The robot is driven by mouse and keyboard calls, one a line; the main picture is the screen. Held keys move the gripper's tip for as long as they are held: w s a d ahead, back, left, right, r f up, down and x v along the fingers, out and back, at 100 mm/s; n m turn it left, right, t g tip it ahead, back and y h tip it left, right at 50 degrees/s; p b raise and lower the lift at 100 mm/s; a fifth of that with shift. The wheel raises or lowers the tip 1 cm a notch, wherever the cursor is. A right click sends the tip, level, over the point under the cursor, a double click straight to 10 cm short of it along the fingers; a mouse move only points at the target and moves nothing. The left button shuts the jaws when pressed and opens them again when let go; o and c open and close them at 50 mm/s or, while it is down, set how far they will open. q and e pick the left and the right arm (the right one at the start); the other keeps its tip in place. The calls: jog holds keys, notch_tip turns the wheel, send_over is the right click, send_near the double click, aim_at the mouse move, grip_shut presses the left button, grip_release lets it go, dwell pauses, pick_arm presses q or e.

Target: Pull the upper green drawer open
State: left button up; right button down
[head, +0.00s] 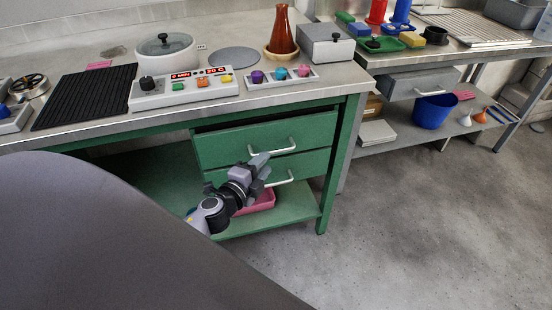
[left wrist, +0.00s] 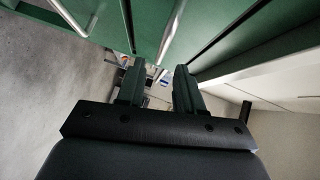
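The upper green drawer (head: 225,146) is under the left bench, with a pale bar handle (head: 284,149) across its front. A dark gap shows above its front. The lower green drawer (head: 307,166) sits below it with a similar handle. My left gripper (head: 260,161) is in front of the drawers, near the left end of the upper handle. In the left wrist view, its two fingers (left wrist: 158,85) are apart with nothing gripped. The upper handle (left wrist: 173,30) lines up with the gap between them; I cannot tell whether they touch it. My right gripper is not in view.
A pink tray (head: 262,200) lies on the green shelf below the drawers. The green bench leg (head: 341,160) stands right of the drawers. A control box (head: 183,88) and a brown bottle (head: 283,32) stand on the bench top. The floor (head: 430,220) in front is clear.

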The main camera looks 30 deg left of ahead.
aim_at(275, 153)
pick_arm(q)
jog(key=shift+w, duration=0.75)
jog(key=shift+w+a+f+b, duration=0.1)
jog(key=shift+w+f, duration=0.05)
jog(key=shift+w, duration=0.8)
jog(key=shift+w+a+f+b, duration=0.1)
jog(key=shift+w+b, duration=0.05)
jog(key=shift+w, duration=0.8)
jog(key=shift+w+a+f+b, duration=0.1)
jog(key=shift+w+f, duration=0.05)
jog(key=shift+w, duration=0.8)
grip_shut()
